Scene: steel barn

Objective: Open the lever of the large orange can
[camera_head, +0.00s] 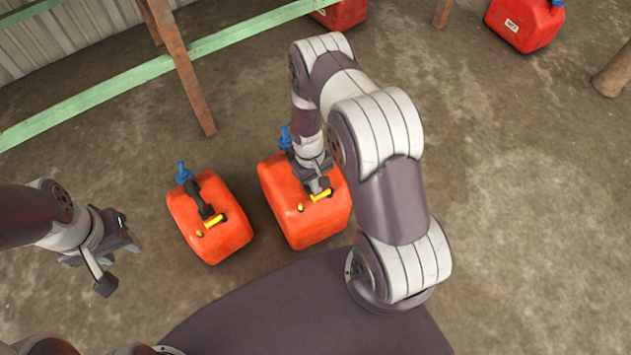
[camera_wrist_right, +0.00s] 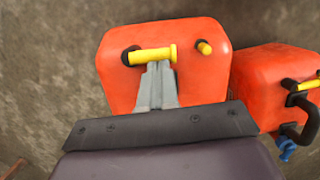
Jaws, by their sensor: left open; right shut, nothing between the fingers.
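The large orange can (camera_head: 290,222) stands on the floor ahead of my base, partly hidden by my right arm. Its yellow lever (camera_head: 321,195) is on the top near the right gripper; a small yellow knob (camera_head: 300,208) sits beside it. In the right wrist view the can (camera_wrist_right: 205,85) and its yellow lever (camera_wrist_right: 152,55) show, with the closed fingertips just at or below the lever; contact cannot be told. My right gripper (camera_head: 319,186) is shut and empty over the can's top. My left gripper (camera_head: 112,268) is open and empty, left of the smaller can.
A smaller orange can (camera_head: 224,236) with a yellow lever (camera_head: 215,220) stands left of the large one. A rusty post (camera_head: 187,85) and green rail (camera_head: 130,80) are behind.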

